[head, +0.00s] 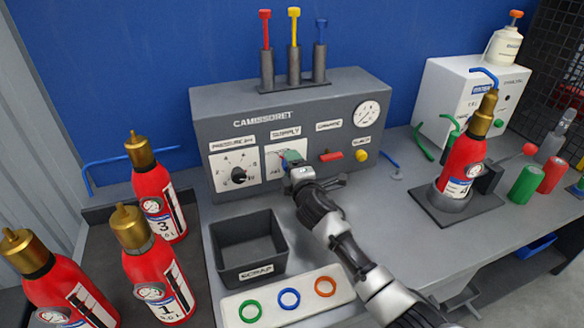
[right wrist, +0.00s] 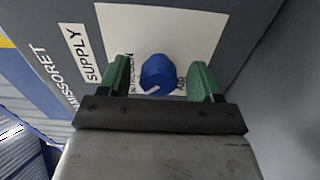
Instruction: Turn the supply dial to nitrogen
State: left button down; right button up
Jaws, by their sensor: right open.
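The supply dial is a blue knob (right wrist: 157,72) on a white plate (right wrist: 112,22), seen in the right wrist view. A nitrogen label stands to its left and an AIR label to its lower right. A pale mark shows at the knob's lower edge, between the two labels; which one it points at is hard to tell. My right gripper (right wrist: 159,80) is open, its green fingers on either side of the knob with gaps to both. In the head view my right gripper (head: 291,157) is at the supply plate (head: 273,173) and hides the knob. My left gripper is out of view.
Left of the supply plate is a black pressure knob (head: 239,175). To the right are a red switch (head: 331,156), a yellow button (head: 361,155) and a gauge (head: 368,114). A scrap bin (head: 225,235) and a ring tray (head: 240,297) lie below.

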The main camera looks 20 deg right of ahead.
jog(key=s, duration=1)
jog(key=shift+s+d, duration=0.2)
jog(key=shift+s, duration=0.2)
jog(key=shift+r, duration=0.1)
